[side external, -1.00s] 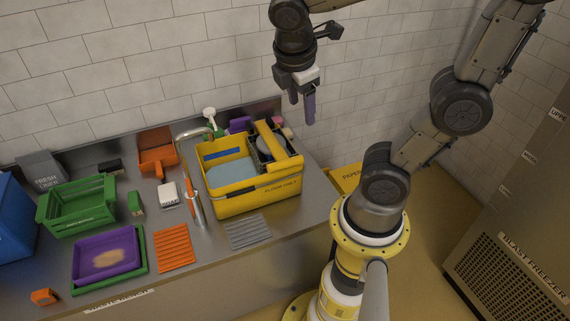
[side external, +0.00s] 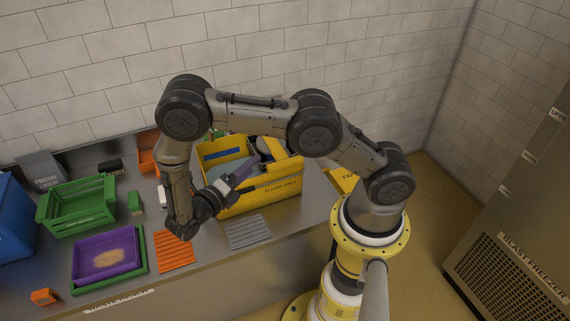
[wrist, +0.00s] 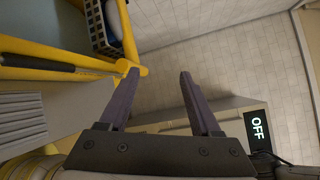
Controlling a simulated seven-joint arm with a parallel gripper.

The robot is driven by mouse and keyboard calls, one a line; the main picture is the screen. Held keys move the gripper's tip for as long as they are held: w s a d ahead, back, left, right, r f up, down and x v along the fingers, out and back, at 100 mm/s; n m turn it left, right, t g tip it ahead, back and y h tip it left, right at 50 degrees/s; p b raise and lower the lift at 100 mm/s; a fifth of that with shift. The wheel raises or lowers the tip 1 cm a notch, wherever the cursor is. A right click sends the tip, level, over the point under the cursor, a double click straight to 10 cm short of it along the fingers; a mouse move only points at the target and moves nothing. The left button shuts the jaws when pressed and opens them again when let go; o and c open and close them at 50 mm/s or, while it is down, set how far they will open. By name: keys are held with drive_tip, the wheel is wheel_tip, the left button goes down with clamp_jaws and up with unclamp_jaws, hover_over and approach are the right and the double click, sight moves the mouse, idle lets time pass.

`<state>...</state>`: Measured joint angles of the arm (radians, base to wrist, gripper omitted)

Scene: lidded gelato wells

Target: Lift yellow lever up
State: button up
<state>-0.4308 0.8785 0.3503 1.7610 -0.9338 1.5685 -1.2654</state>
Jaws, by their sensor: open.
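The yellow lever (side external: 272,148) is a flat yellow bar over the right part of the yellow floor bucket (side external: 262,199). My arm hides its far end in the side view. My gripper (side external: 245,168) is tilted, with its purple fingers pointing up and right over the bucket's front. In the wrist view, my gripper (wrist: 158,85) is open, with nothing between the fingers. A yellow bar (wrist: 130,45) stands just beyond the left finger; I cannot tell whether it is the lever or whether they touch.
A purple tray (side external: 90,262) in a green tray, a green crate (side external: 78,208) and an orange ribbed mat (side external: 174,254) lie left on the counter. A grey ribbed mat (side external: 248,231) lies before the bucket. A dark "OFF" sign (wrist: 257,128) shows in the wrist view.

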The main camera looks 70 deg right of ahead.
sight(285, 162)
drive_tip(key=s+f+n+t+h, duration=0.3)
drive_tip(key=s+f+n, duration=0.25)
drive_tip(key=f, duration=0.45)
drive_tip(key=d, duration=0.4)
drive_tip(key=d+r, duration=0.1)
drive_tip(key=d, duration=0.8)
drive_tip(key=shift+w+r, duration=0.3)
drive_tip(key=shift+r, duration=0.1)
clamp_jaws()
idle(0.3)
